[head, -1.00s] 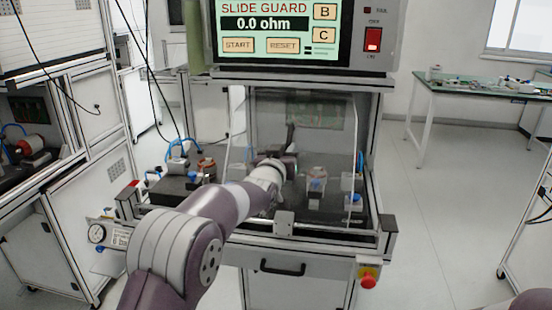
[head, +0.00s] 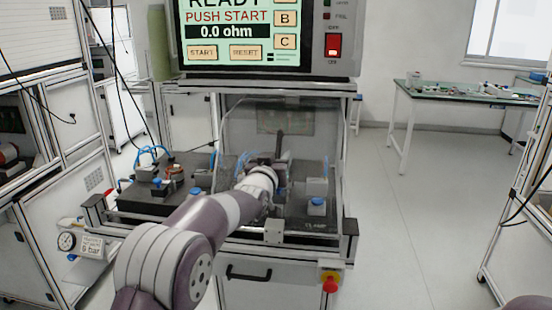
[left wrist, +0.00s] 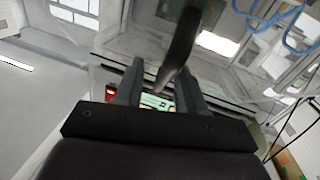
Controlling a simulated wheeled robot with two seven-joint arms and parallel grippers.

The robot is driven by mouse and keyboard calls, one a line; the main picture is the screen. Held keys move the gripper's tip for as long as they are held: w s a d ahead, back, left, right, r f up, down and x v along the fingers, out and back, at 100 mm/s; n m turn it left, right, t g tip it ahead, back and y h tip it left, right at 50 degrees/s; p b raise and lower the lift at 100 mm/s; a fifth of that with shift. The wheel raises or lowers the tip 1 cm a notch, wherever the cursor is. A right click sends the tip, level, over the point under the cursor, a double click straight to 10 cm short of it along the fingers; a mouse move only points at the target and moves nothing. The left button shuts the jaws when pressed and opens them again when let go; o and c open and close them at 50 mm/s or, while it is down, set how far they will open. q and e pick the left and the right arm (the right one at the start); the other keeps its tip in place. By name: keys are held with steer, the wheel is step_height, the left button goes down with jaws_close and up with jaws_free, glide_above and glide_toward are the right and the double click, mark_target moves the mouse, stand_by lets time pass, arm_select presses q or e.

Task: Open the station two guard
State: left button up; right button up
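The station two guard (head: 250,112) is a clear panel in front of the right part of the bench, under the screen. A dark upright handle (head: 280,146) stands at its front. My left gripper (head: 276,167) is at this handle, partly hidden by its own wrist. In the left wrist view, the dark bar (left wrist: 181,45) passes between the two fingers (left wrist: 160,80), which stand apart with a gap beside the bar. The screen (head: 235,30) reads READY, PUSH START, 0.0 ohm. My right gripper is out of view.
The left nest (head: 173,175) with blue clamps and tubes lies uncovered. Blue-topped fixtures (head: 317,203) sit at the right of the bench. A red emergency button (head: 330,284) is at the front right. A green-topped table (head: 470,93) stands behind right, with free floor before it.

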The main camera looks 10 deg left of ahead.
arm_select(q)
steer(key=shift+d, duration=0.15)
steer(key=shift+s+a, duration=0.15)
steer(key=shift+a, duration=0.05)
steer(key=s+a+b, duration=0.1)
steer(key=s+a, duration=0.1)
steer(key=s, duration=1)
steer(key=shift+b, duration=0.3)
